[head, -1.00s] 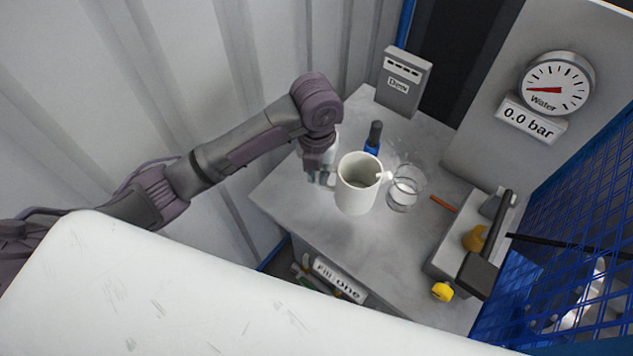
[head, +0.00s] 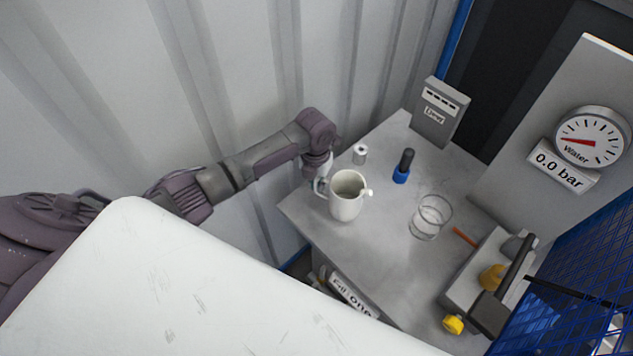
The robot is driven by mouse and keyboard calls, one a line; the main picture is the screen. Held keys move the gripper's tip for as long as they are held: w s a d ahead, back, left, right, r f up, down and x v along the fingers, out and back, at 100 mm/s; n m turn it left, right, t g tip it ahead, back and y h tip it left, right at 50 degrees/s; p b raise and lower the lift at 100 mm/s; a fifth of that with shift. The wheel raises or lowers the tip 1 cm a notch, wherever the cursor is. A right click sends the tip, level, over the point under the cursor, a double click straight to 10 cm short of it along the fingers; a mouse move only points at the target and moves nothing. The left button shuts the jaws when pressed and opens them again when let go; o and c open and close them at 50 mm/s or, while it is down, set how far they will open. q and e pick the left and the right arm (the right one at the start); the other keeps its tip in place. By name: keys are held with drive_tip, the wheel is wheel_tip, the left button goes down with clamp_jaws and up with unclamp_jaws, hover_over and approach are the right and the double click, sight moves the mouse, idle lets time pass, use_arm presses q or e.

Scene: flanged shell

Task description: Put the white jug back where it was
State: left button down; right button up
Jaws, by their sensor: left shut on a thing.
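The white jug (head: 345,203) is upright at the left part of the grey table, its spout toward the right. My left gripper (head: 321,186) is at the jug's left side, shut on it at the handle side. The fingers are small and partly hidden by the wrist and jug. I cannot tell whether the jug's base touches the table. My right gripper is not in view.
A glass beaker (head: 430,217) stands right of the jug. A blue and black bottle (head: 403,166) and a small white cylinder (head: 360,154) stand behind. A grey box (head: 440,112) is at the back, a yellow-knobbed fixture (head: 487,283) at right. The table's front middle is clear.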

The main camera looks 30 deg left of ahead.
use_arm(q)
drive_tip(key=shift+f, duration=0.6)
drive_tip(key=shift+f, duration=0.2)
drive_tip(key=c, duration=1.1)
unclamp_jaws()
drive_tip(key=shift+c, duration=0.2)
